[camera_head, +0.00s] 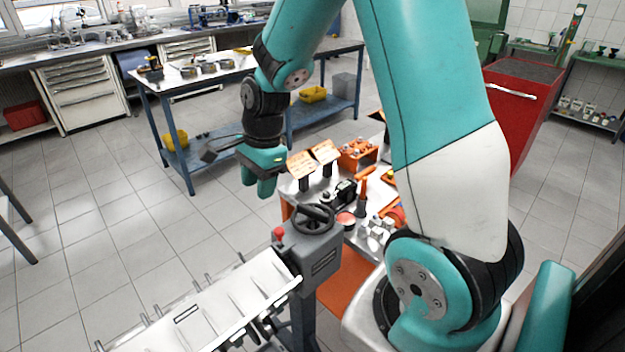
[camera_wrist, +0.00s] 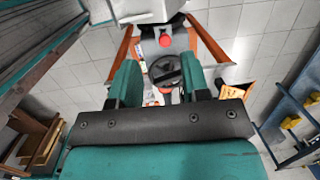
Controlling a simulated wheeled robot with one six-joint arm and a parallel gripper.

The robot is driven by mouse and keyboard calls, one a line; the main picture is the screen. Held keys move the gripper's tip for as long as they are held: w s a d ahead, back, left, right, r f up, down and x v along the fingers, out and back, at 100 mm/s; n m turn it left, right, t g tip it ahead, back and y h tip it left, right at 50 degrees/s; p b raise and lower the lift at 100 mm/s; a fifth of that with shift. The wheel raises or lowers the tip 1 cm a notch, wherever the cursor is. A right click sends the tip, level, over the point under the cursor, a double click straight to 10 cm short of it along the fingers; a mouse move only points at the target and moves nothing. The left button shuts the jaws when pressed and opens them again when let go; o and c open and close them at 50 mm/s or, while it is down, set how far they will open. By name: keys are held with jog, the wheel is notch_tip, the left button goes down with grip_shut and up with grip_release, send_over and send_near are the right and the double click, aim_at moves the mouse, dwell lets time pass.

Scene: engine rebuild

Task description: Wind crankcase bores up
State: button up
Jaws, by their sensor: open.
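The pale grey crankcase (camera_head: 222,308), with ribs along its side, lies on a stand at the lower left of the head view. A grey gearbox (camera_head: 318,262) at its near-right end carries a black handwheel (camera_head: 313,219) and a red knob (camera_head: 279,232). Whether the bores face up is not clear. My gripper (camera_head: 263,188) is open and empty, above and to the left of the handwheel in the head view, apart from it. In the wrist view, the handwheel (camera_wrist: 166,70) shows between the fingers of my gripper (camera_wrist: 160,82), with the red knob (camera_wrist: 165,41) beyond it.
A parts cart (camera_head: 345,233) with orange signs, an orange holder (camera_head: 357,153) and small parts stands close behind the gearbox. A blue workbench (camera_head: 177,90) is farther back. A red cabinet (camera_head: 524,100) is at right. The tiled floor (camera_head: 100,190) at left is clear.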

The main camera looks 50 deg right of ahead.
jog(key=w+d+f+m+h+p, duration=0.1)
jog(key=w+d+f+m, duration=0.1)
jog(key=d+f+m, duration=0.5)
jog(key=m+g, duration=0.1)
jog(key=m, duration=0.7)
send_over(313, 209)
jog(key=shift+h, duration=0.4)
notch_tip(313, 209, down, 4)
jog(key=shift+w+p, duration=0.1)
jog(key=shift+p, duration=0.35)
jog(key=shift+d+f+m, duration=0.1)
jog(key=shift+f+m, duration=0.15)
jog(key=shift+m, duration=0.05)
notch_tip(313, 209, down, 6)
jog(key=b, duration=0.5)
jog(key=shift+f, duration=0.25)
jog(key=shift+r, duration=0.2)
jog(key=shift+c, duration=1.3)
grip_shut()
jog(key=n, duration=0.5)
jog(key=shift+r, duration=0.1)
